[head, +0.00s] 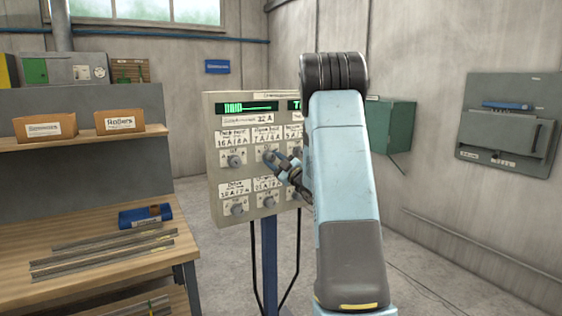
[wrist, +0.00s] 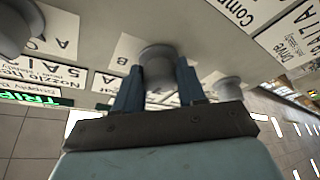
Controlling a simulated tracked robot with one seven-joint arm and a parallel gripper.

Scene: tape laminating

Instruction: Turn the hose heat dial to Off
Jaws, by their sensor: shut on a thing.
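The grey control panel (head: 214,190) stands ahead of me with two rows of grey round dials. The hose heat dial (head: 268,154) appears to be the middle one of the upper row; its small label is hard to read. My gripper (head: 279,160) reaches it from the right, with my arm hiding the panel's right part. In the wrist view, my gripper (wrist: 158,84) is shut on this dial (wrist: 157,62), one dark finger on each side. A white card with a letter B shows behind it. The dial's pointer and Off mark cannot be made out.
Close neighbours are the upper-left dial (head: 234,161) and the lower-left dial (head: 237,209). In the wrist view, another dial (wrist: 228,88) lies to the right and one (wrist: 18,28) to the left. A workbench (head: 90,225) stands left of the panel.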

